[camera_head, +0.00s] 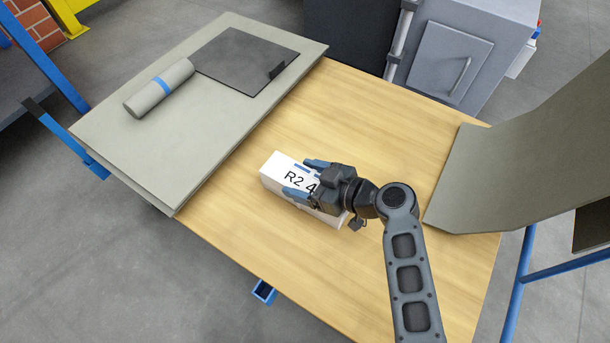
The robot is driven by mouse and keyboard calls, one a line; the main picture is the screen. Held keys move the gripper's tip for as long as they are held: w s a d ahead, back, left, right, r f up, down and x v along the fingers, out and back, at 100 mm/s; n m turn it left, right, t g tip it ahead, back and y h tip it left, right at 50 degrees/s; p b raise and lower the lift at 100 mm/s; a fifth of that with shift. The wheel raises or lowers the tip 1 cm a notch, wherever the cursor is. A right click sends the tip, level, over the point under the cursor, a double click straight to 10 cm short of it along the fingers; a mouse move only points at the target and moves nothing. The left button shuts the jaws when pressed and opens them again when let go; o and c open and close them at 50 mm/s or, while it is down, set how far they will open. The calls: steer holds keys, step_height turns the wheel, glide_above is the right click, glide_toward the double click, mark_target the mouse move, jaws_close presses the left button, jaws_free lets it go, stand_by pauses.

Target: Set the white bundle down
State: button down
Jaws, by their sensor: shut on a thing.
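The white bundle (276,171) is a box-shaped white block with black lettering "R2 4" on top. It is at the middle of the wooden table (400,110). My gripper (305,178) comes from the right and is shut on the bundle, with its blue fingertips over the top. The bundle's right part is hidden under my gripper. I cannot tell whether its underside touches the table top.
A large grey board (150,150) lies at the left, bearing a grey roll (160,88) with a blue band and a dark flat sheet (235,62). A curved grey panel (540,150) rises at the right. Bare wood lies behind and in front of the bundle.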

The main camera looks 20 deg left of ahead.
jaws_free()
steer(key=shift+f, duration=0.1)
steer(key=shift+r, duration=0.2)
steer(key=p+v, duration=0.3)
steer(key=v, duration=0.8)
steer(key=shift+s+d+r, duration=0.1)
steer(key=shift+d, duration=0.35)
